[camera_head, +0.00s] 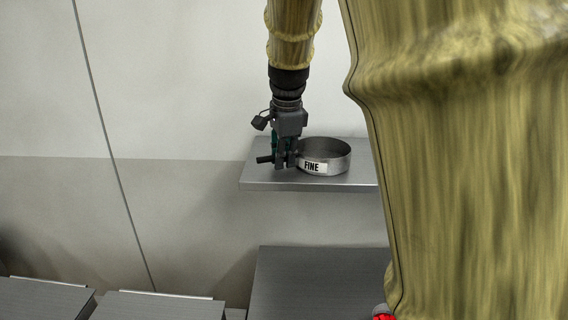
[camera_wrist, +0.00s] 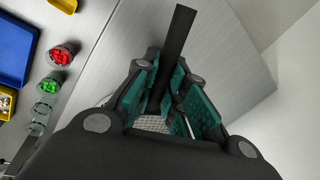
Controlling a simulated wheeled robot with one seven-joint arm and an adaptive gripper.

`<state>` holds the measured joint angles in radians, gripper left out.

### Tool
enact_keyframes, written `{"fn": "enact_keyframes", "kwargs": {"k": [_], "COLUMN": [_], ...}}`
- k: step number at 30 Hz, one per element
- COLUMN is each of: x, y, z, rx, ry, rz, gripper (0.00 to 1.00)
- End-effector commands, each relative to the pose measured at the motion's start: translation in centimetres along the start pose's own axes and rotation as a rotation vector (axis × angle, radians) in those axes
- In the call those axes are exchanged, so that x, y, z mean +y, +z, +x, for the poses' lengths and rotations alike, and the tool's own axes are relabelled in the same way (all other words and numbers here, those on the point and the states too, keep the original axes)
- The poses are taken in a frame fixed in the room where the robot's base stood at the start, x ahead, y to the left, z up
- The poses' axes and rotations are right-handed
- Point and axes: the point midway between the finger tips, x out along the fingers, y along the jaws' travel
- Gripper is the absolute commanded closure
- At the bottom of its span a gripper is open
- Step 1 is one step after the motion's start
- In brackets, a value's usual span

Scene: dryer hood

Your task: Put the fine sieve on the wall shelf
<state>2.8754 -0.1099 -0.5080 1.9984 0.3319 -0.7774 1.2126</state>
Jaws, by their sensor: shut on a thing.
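The fine sieve (camera_head: 339,165) is a round grey metal pan with a white "FINE" label and a short dark handle (camera_head: 264,159) pointing left. It is level at the wall shelf (camera_head: 262,182), over the shelf's top; I cannot tell if its base touches. My gripper (camera_head: 285,161) points down and is shut on the handle, left of the pan. In the wrist view the dark handle (camera_wrist: 174,50) runs between the teal finger pads, and a bit of the mesh (camera_wrist: 152,124) shows below; the rest of the pan is hidden by the gripper.
A grey surface (camera_head: 315,280) lies below the shelf. In the wrist view, a red-filled jar (camera_wrist: 61,55), a green-filled jar (camera_wrist: 50,83), clear jars and a blue tray (camera_wrist: 14,48) are at left. My arm hides the shelf's right end in the head view.

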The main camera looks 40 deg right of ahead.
Motion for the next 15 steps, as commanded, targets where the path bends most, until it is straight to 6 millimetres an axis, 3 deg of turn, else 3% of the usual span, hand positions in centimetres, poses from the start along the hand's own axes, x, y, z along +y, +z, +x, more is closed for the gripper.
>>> {"fn": "enact_keyframes", "kwargs": {"k": [8,9,12,15], "x": [0.02,0.06,0.06,0.06], "y": [0.01,0.02,0.0,-0.02], "z": [-0.01,0.04,0.03,0.03], "rx": [0.0,-0.001,-0.001,0.0], "ry": [0.001,0.002,0.002,0.002], "rz": [0.0,0.001,0.001,0.001], "gripper": [1.0,0.82,0.66,0.66]}}
